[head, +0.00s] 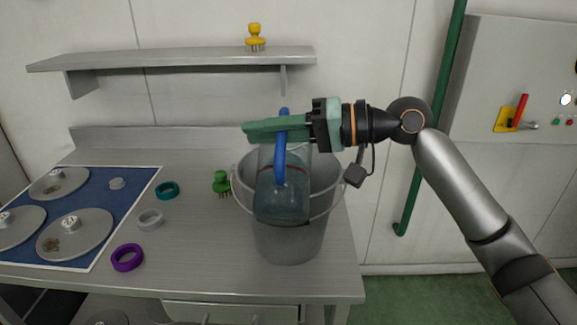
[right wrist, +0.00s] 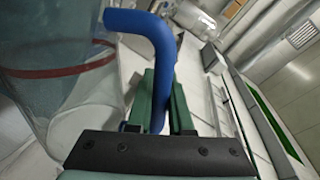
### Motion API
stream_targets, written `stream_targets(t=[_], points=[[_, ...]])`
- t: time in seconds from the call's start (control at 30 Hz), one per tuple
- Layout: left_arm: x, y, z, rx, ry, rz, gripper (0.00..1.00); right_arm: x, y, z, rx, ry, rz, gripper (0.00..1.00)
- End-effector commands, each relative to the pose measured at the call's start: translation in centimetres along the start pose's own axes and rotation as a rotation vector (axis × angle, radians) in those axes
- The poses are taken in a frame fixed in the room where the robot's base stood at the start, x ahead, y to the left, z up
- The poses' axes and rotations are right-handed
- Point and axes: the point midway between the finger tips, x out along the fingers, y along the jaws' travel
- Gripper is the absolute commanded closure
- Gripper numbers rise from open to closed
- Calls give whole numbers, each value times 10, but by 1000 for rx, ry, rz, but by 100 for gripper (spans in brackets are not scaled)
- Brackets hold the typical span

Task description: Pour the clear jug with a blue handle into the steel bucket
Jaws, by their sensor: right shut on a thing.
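The clear jug (head: 290,203) with a blue handle (head: 281,160) is held by my right gripper (head: 268,130), which is shut on the handle. The jug is in front of and above the steel bucket (head: 293,243), overlapping it in the head view, and looks about upright. It has a red line around it and seems to hold clear liquid. In the right wrist view, the blue handle (right wrist: 155,60) passes between the green fingers and the clear jug wall (right wrist: 60,95) is at left. The bucket stands on the steel table; its inside is partly hidden by the jug. My left gripper is not in view.
A green knobbed tool (head: 221,183) stands left of the bucket. Teal (head: 167,190), grey (head: 150,219) and purple (head: 127,257) rings lie further left, beside a blue mat (head: 110,210) with steel discs. A shelf (head: 180,60) with a yellow knobbed tool (head: 255,38) is above.

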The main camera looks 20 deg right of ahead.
Motion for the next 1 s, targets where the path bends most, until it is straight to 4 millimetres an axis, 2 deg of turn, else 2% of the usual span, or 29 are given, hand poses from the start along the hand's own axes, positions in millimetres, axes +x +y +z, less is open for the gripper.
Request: stream_targets(t=[1.0], points=[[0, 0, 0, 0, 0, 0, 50, -5, -1, -2, 33, -4, -4, 100]])
